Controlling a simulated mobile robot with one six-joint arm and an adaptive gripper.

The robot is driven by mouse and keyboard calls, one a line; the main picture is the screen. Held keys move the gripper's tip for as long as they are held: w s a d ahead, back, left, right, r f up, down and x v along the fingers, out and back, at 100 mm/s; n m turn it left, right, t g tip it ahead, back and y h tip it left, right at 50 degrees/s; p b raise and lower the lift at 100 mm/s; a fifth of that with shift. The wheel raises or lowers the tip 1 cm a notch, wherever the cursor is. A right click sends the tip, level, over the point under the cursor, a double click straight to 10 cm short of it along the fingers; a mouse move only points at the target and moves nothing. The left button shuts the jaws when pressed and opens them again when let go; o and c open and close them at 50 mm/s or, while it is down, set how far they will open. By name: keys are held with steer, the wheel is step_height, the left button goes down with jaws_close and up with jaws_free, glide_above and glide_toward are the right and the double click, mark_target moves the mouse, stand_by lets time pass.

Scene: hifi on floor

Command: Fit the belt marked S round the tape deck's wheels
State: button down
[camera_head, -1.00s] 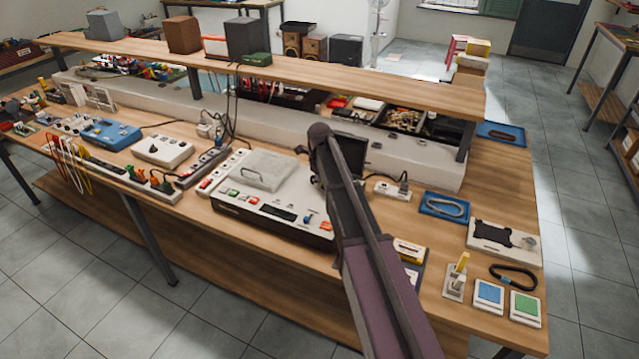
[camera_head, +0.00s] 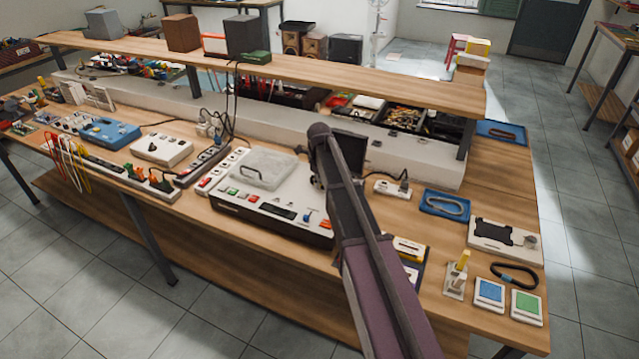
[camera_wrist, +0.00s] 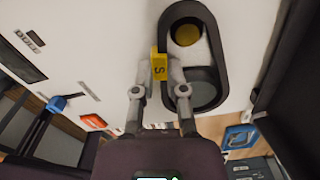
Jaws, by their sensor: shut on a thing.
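In the wrist view my gripper (camera_wrist: 160,72) is shut on the yellow tab (camera_wrist: 159,64) marked S. The tab sits at the left side of a thick black oval belt (camera_wrist: 166,35). Inside the loop's outline show a brass-coloured wheel (camera_wrist: 187,35) and a larger grey wheel (camera_wrist: 203,85). I cannot tell whether the belt hangs above the wheels or sits down round them. The white tape deck (camera_head: 262,205) stands on the bench, with a clear lid and coloured keys. In the head view my arm hides the gripper, belt and wheels.
Another black belt (camera_head: 514,276) lies at the bench's right front, by blue (camera_head: 489,292) and green (camera_head: 526,305) pads. A blue tray (camera_head: 428,209) holds a pale loop. A power strip (camera_head: 385,188) lies behind my arm. A long shelf (camera_head: 290,65) overhangs the bench's back.

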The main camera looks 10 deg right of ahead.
steer(key=shift+f, duration=0.2)
stand_by(0.3)
steer(key=c, duration=0.6)
jaws_free()
steer(key=shift+r, duration=0.15)
